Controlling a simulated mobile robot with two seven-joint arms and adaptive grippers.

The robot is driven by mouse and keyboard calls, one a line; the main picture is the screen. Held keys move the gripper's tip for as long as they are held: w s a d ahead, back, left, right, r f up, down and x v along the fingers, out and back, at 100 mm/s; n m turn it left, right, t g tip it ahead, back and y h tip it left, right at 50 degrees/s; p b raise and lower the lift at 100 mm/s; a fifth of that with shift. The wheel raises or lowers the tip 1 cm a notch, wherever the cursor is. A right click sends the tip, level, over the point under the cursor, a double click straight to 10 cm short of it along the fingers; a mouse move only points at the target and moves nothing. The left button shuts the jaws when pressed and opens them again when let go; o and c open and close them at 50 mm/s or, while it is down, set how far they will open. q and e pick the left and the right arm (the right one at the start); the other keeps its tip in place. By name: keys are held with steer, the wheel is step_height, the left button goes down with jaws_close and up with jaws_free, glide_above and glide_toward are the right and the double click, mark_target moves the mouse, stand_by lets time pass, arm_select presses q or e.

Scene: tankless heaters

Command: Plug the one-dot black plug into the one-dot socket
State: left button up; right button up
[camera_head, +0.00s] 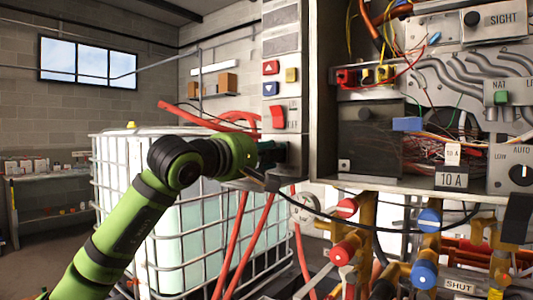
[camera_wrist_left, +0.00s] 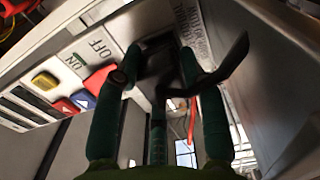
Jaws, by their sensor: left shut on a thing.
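My left gripper (camera_head: 270,153) reaches in from the left to the lower front of the grey control panel, below its red rocker switch. A black cable (camera_head: 390,230) hangs in a curve below the panel. The one-dot socket and the dot markings cannot be made out. My right gripper is not in view.
The panel (camera_head: 282,90) carries a red rocker switch (camera_head: 278,117) and coloured buttons above my gripper. To the right is an open cabinet with wiring, above pipes with red valves (camera_head: 343,252) and blue ones (camera_head: 425,273). A caged white tank (camera_head: 120,205) stands behind my left arm.

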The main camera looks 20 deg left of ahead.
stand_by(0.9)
arm_select(q)
steer(key=shift+w+d+p, duration=0.2)
steer(key=shift+w+p, duration=0.2)
steer(key=shift+w, duration=0.15)
steer(key=o, duration=1.1)
steer(key=shift+o, duration=0.2)
